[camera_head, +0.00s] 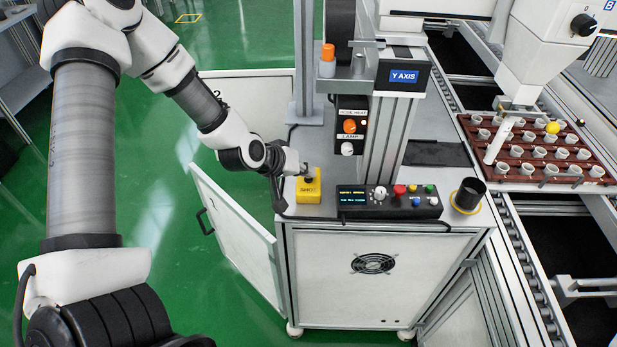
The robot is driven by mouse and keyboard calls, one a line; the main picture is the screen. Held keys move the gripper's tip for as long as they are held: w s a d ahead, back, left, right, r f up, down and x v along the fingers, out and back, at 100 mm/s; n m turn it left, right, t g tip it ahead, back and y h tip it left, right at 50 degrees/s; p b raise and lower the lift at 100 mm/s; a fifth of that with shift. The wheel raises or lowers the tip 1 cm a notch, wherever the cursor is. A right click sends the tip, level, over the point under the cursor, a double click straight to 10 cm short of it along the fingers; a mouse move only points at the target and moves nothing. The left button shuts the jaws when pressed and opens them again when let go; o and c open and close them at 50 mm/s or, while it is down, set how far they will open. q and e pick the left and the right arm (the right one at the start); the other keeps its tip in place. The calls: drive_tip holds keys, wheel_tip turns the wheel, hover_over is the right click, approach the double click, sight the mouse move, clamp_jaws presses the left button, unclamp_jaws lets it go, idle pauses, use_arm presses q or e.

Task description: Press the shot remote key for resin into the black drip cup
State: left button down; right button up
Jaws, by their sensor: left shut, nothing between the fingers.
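The yellow shot remote (309,194), with dark lettering on its front, sits on the left part of the white cabinet top. My left gripper (303,173) is shut and empty, with its fingertips just above or on the top of the remote. The tips hide the key, and I cannot tell whether they touch it. The black drip cup (468,194) stands upright at the right end of the cabinet top, on a yellow ring. Its inside looks dark. My right gripper is not in view.
A control box (389,201) with coloured knobs stands between remote and cup. The Y-axis column (391,130) rises behind it. A white dispensing head (546,50) hangs at upper right, near a brown tray (579,179) of small cups. An open cabinet door (233,220) juts out left.

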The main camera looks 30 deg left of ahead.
sight(306, 179)
use_arm(q)
drive_tip(key=shift+f, duration=0.1)
idle(0.3)
drive_tip(key=shift+r+p, duration=0.8)
drive_tip(key=shift+r, duration=0.1)
wheel_tip(306, 179, up, 5)
drive_tip(key=p, duration=0.4)
drive_tip(key=shift+p, duration=0.4)
